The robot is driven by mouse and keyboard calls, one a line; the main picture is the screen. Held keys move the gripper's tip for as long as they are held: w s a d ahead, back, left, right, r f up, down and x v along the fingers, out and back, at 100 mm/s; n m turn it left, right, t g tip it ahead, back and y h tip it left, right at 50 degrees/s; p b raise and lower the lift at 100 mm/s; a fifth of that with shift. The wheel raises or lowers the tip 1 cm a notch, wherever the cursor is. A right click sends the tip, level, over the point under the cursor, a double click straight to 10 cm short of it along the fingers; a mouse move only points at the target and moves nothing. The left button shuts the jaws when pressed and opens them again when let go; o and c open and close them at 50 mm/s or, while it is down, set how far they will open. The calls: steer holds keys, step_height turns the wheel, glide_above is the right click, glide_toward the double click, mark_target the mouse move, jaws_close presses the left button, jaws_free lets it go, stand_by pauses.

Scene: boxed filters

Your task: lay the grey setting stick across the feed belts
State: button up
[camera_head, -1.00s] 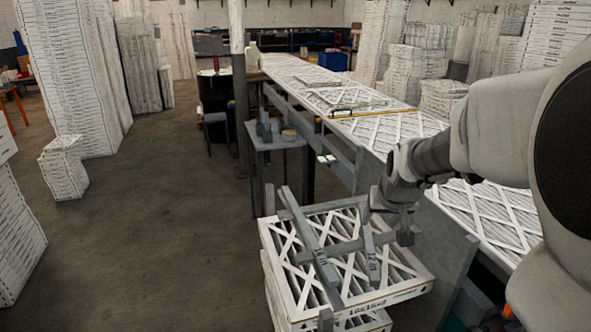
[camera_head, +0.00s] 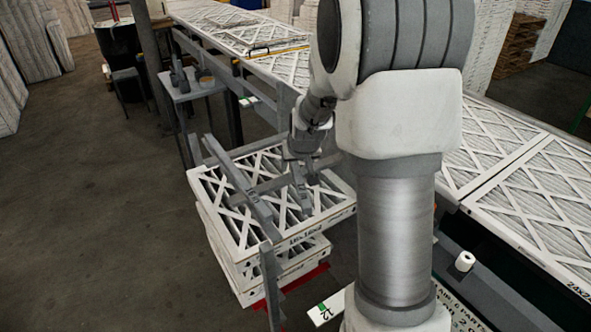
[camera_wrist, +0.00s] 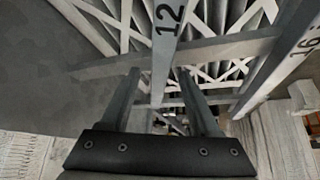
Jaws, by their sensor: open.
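Grey sticks lie above a stack of boxed filters: a long one (camera_head: 240,186) at the left, a shorter one (camera_head: 301,192) at the right, and a crossbar (camera_head: 268,186) under or against them. I cannot tell which is the setting stick. In the wrist view, one stick bears "12" (camera_wrist: 168,30) and another bears "16" (camera_wrist: 290,45). My gripper (camera_head: 308,178) hangs over the right of the stack, close to the shorter stick. It is open in the wrist view (camera_wrist: 160,75), with the "12" stick seen between its fingers; contact is unclear. The feed belts (camera_head: 480,150) carry filters, right of the stack.
The filter stack (camera_head: 225,208) stands on the floor, with a grey post (camera_head: 271,285) in front. A small grey side table (camera_head: 192,88) stands behind. A white roll (camera_head: 465,261) sits at right by the belt's edge. Open floor (camera_head: 90,200) lies left.

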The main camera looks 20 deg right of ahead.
steer(key=shift+w+f, duration=0.15)
steer(key=shift+f, duration=0.1)
steer(key=shift+c, duration=0.3)
jaws_close()
steer(key=shift+r, duration=0.15)
